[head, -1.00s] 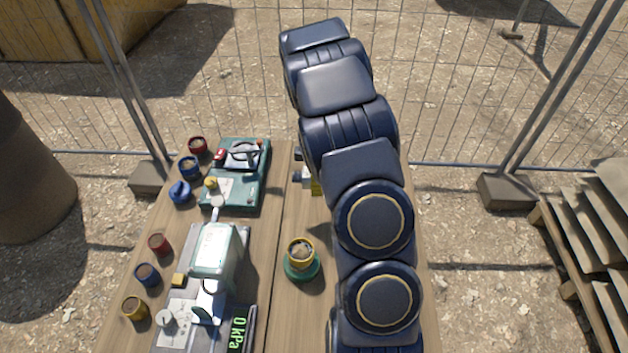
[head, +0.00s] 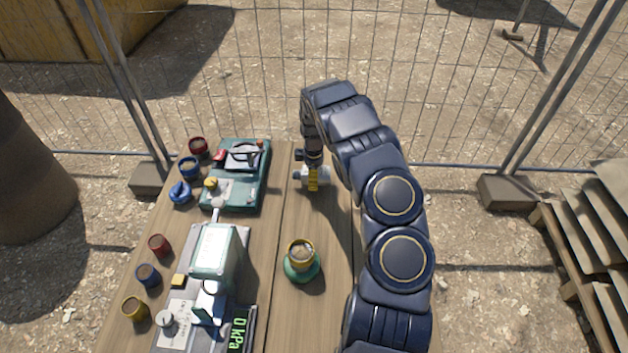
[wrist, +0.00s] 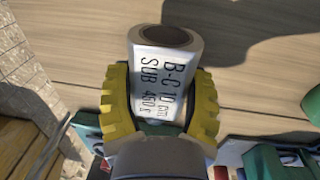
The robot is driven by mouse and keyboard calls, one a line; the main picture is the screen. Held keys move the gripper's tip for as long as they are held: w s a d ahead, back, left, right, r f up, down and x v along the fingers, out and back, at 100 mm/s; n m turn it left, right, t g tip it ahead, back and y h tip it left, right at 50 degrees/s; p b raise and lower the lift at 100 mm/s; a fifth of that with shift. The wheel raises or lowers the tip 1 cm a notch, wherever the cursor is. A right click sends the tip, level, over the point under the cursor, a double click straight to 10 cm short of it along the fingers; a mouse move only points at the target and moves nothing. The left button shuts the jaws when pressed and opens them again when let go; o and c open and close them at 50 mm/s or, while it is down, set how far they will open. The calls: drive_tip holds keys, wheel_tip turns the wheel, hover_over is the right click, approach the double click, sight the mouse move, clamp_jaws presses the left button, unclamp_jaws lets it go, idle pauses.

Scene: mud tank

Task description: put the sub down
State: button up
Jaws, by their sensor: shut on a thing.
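The sub (wrist: 165,72) is a white block with dark lettering reading "B-C 10 ppm SUB 450 g" and a round brown recess at one end. My gripper (wrist: 160,100) is shut on it, one yellow ribbed finger on each side. In the head view my gripper (head: 313,180) is over the far part of the wooden table, right of the green device. A bit of white, likely the sub, shows beside its yellow fingers. I cannot tell whether the sub touches the wood.
The green device (head: 256,192) stands to the left. A grey machine (head: 222,250) with a display reading "0 kPa" is nearer. A yellow cup (head: 301,252) sits on a green base (head: 302,272). Several small cups line the left edge. Bare planks (head: 325,240) lie right of the yellow cup.

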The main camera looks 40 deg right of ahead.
drive_tip(key=shift+f, duration=1.05)
drive_tip(key=shift+f, duration=0.15)
drive_tip(key=o, duration=1.1)
drive_tip(key=shift+c, duration=0.2)
